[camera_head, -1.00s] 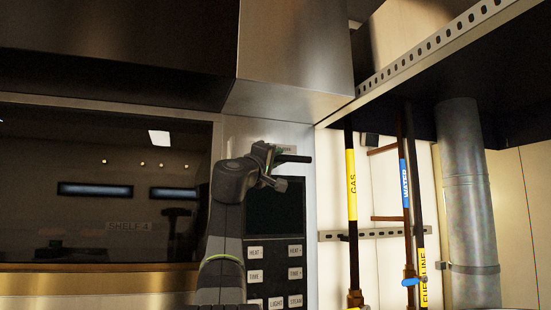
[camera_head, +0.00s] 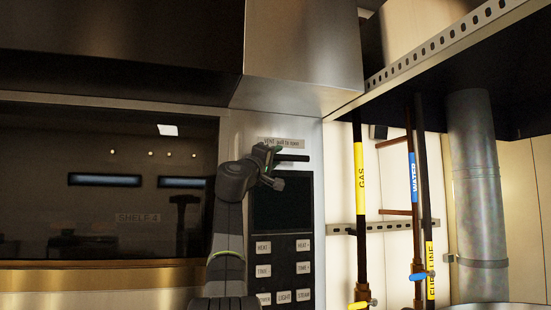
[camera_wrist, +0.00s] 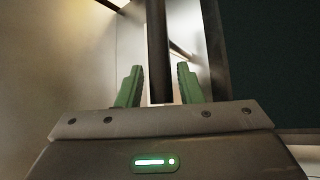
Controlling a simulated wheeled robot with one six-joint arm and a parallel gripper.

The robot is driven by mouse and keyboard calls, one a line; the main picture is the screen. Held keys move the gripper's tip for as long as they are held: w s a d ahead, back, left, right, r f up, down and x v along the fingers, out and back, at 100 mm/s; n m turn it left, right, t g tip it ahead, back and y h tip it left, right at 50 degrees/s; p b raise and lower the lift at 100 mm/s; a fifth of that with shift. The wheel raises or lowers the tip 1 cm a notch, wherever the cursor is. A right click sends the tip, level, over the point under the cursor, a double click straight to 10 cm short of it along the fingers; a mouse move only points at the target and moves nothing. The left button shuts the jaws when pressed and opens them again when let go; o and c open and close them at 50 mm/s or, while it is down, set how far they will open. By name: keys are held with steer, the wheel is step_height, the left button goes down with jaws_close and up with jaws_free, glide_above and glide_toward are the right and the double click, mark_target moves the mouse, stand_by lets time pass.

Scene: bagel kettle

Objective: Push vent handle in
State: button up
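The vent handle (camera_head: 293,158) is a dark bar in front of the steel wall, under a label (camera_head: 281,143) that reads as vent, pull to open. My gripper (camera_head: 271,161) is at the left end of the bar in the head view. In the wrist view, the dark bar (camera_wrist: 158,50) runs between the two green fingers of my gripper (camera_wrist: 158,88), with a narrow gap on each side. The fingers look open around it and not closed on it. The far end of the bar is unclear.
A control panel (camera_head: 283,202) with a dark screen and buttons is below the handle. A dark oven window (camera_head: 100,190) is left of my arm. A steel hood (camera_head: 300,50) is above. Gas (camera_head: 361,178) and water (camera_head: 413,178) pipes stand at the right.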

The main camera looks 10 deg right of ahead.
steer(key=shift+o, duration=0.4)
steer(key=shift+w+f, duration=0.1)
steer(key=shift+w, duration=0.1)
steer(key=shift+s, duration=0.1)
steer(key=shift+s+a+f+b, duration=0.3)
steer(key=shift+f+b, duration=0.1)
steer(key=shift+b, duration=0.25)
steer(key=b+v, duration=0.8)
steer(key=v, duration=0.4)
steer(key=shift+s+a, duration=0.25)
steer(key=shift+s, duration=0.05)
steer(key=shift+r, duration=0.1)
steer(key=p+x, duration=0.8)
steer(key=x, duration=0.4)
steer(key=shift+w+d+r+p, duration=0.2)
steer(key=shift+d+r+p, duration=0.05)
steer(key=shift+p, duration=0.05)
steer(key=shift+w+d+p, duration=0.3)
steer(key=shift+w+d, duration=0.05)
steer(key=shift+w, duration=0.1)
